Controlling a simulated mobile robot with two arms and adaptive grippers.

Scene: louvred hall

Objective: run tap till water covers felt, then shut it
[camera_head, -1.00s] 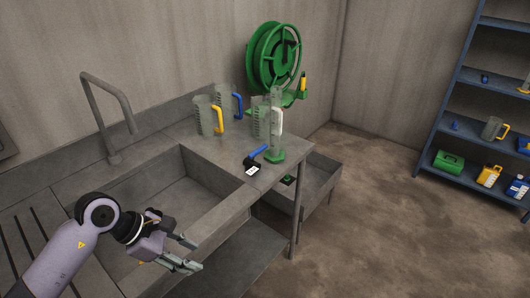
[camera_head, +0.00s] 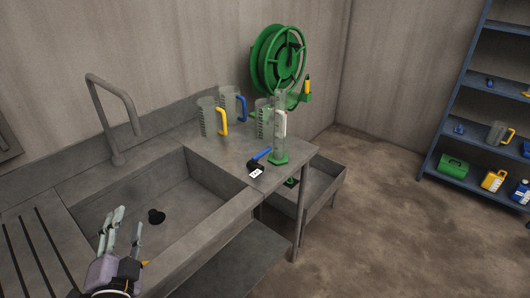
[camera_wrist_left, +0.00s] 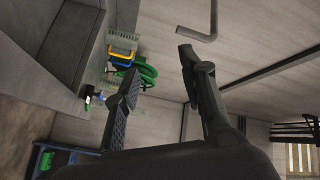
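The grey tap (camera_head: 120,92) rises from the back of the sink (camera_head: 190,213), with its spout bent over the basin. I see no water coming from it, and no handle on it can be made out. The basin looks empty, with a dark round drain (camera_head: 156,216) in its floor. I cannot make out any felt. My left gripper (camera_head: 126,218) is over the front left of the basin, its fingers pointing up, apart and empty. In the left wrist view the open fingers (camera_wrist_left: 158,72) have the tap's spout (camera_wrist_left: 206,32) beyond them. My right gripper is out of view.
On the counter stand a yellow-handled jug (camera_head: 210,120), a blue-handled jug (camera_head: 233,105), a white-handled jug (camera_head: 264,120) and a green-based cylinder (camera_head: 280,135). A blue-handled tool (camera_head: 257,163) with a white tag lies before them. A green hose reel (camera_head: 279,60) hangs behind; shelves (camera_head: 465,120) stand right.

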